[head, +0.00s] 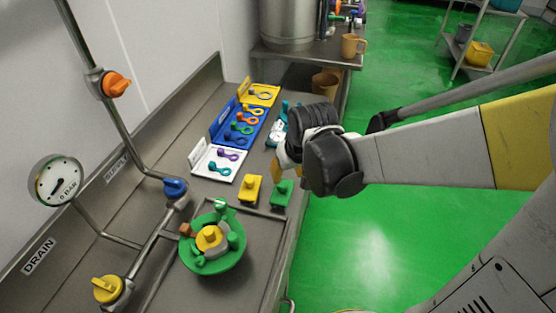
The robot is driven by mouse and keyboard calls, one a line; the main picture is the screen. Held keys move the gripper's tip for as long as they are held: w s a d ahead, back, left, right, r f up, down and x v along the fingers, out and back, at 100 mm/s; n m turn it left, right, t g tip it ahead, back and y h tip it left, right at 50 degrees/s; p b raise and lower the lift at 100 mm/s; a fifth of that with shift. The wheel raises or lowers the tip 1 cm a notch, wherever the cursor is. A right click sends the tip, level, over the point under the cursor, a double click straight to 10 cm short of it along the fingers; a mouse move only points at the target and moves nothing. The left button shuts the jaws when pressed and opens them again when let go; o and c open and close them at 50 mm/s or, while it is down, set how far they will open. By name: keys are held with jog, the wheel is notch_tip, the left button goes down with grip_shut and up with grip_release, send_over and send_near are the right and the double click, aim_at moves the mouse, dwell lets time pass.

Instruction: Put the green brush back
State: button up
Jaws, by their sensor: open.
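A small green brush (281,194) stands on the steel worktop near its front edge, just right of a similar yellow brush (249,190). My gripper (283,172) hangs over the worktop just above the green brush in the picture. It is open and appears empty. Its fingers are partly hidden by its own dark wrist, and I cannot tell how far above the brush they are.
White (226,178), blue (216,140) and yellow (258,104) trays hold rings and small tools behind the brushes. Pipes with orange (116,84), blue (175,188) and yellow (107,289) valve handles line the left.

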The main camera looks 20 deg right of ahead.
jog(key=s+r+t, duration=0.2)
jog(key=s+r, duration=0.8)
jog(key=s, duration=0.2)
jog(key=shift+t, duration=0.3)
